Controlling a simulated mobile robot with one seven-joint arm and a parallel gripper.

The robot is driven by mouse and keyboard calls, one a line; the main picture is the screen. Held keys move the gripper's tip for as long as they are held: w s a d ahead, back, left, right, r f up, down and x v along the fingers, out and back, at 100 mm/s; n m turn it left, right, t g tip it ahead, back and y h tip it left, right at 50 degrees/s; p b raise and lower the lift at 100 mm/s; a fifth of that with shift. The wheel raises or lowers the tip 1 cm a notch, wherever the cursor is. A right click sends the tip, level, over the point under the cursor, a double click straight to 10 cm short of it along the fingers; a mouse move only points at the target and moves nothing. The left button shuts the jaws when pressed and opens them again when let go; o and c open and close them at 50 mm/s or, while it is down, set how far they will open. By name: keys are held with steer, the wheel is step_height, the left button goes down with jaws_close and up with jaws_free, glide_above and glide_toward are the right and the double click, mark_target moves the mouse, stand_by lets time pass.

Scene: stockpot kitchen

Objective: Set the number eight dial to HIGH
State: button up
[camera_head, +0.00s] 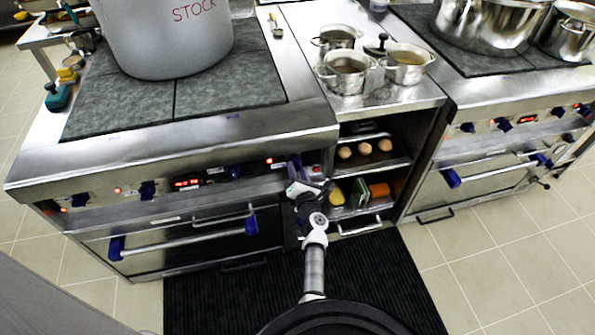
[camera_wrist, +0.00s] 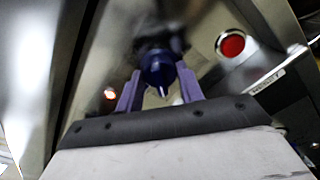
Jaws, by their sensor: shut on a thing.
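My gripper (camera_head: 300,168) is at the right end of the left stove's front panel. In the wrist view, its two purple fingers (camera_wrist: 158,76) are shut on a dark blue dial (camera_wrist: 159,68), one finger on each side. A white pointer mark on the dial points toward the bottom of the picture. No number eight or HIGH marking is readable. The gripped dial is hidden by my gripper in the head view.
Other blue dials (camera_head: 148,190) and lit red displays line the left stove's panel. An oven handle (camera_head: 180,238) runs below. A red round button (camera_wrist: 231,43) is right of the dial. A large stockpot (camera_head: 165,40) stands above. Shelves with eggs (camera_head: 365,148) are at right.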

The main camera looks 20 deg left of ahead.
steer(key=o, duration=1)
steer(key=shift+s, duration=0.1)
steer(key=v, duration=1.3)
steer(key=shift+s+d, duration=0.25)
